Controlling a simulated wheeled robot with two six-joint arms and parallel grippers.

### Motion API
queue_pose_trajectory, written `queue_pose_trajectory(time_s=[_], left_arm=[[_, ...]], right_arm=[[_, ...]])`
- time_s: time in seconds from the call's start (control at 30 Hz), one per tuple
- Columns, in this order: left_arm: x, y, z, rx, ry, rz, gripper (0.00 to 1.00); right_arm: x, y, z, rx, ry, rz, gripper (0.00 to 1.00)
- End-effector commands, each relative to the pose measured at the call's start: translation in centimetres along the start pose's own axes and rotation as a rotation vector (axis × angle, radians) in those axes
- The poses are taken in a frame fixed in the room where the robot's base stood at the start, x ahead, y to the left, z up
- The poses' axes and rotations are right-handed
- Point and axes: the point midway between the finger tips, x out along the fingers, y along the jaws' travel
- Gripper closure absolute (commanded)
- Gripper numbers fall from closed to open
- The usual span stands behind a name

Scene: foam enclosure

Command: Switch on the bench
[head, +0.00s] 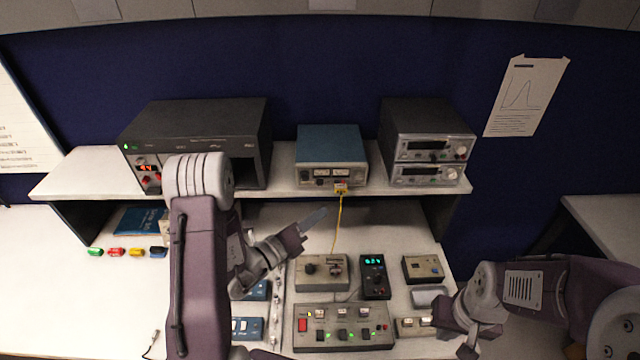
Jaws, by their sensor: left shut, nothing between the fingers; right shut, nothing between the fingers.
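The bench (400,228) is a white worktop with a raised shelf of instruments. A grey control box (312,341) at its front has a red rocker switch (303,325), several white switches along the top and several lit green lamps below. My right gripper (467,346) is shut and empty at the front right, right of the control box. My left arm hides part of the bench's left side.
On the shelf are a dark unit (200,118) with a lit red display, a blue meter box (330,145) with a yellow cable, and two stacked grey units (428,140) with dark displays. A handheld meter (375,278) shows green digits. Coloured plugs (115,252) lie left.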

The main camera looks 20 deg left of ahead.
Motion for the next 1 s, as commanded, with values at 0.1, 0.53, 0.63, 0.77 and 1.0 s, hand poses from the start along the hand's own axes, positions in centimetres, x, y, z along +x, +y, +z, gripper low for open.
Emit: queue_pose_trajectory(time_s=[0.1,0.53,0.63,0.77,1.0], left_arm=[[0.3,0.2,0.2,0.001,0.001,-0.001,1.0],[4.4,3.1,3.2,0.003,0.0,-0.003,1.0],[5.2,3.8,3.7,0.002,0.001,-0.003,1.0],[5.9,4.2,4.2,0.002,0.001,-0.002,1.0],[6.2,4.4,4.5,0.001,0.001,-0.001,1.0]], right_arm=[[0.0,0.0,0.0,0.0,0.0,0.0,1.0],[-0.1,0.0,0.0,0.0,0.0,0.0,1.0],[0.1,0.0,0.0,0.0,0.0,0.0,1.0],[0.2,0.0,0.0,0.0,0.0,0.0,1.0],[0.2,0.0,0.0,0.0,0.0,0.0,1.0]])
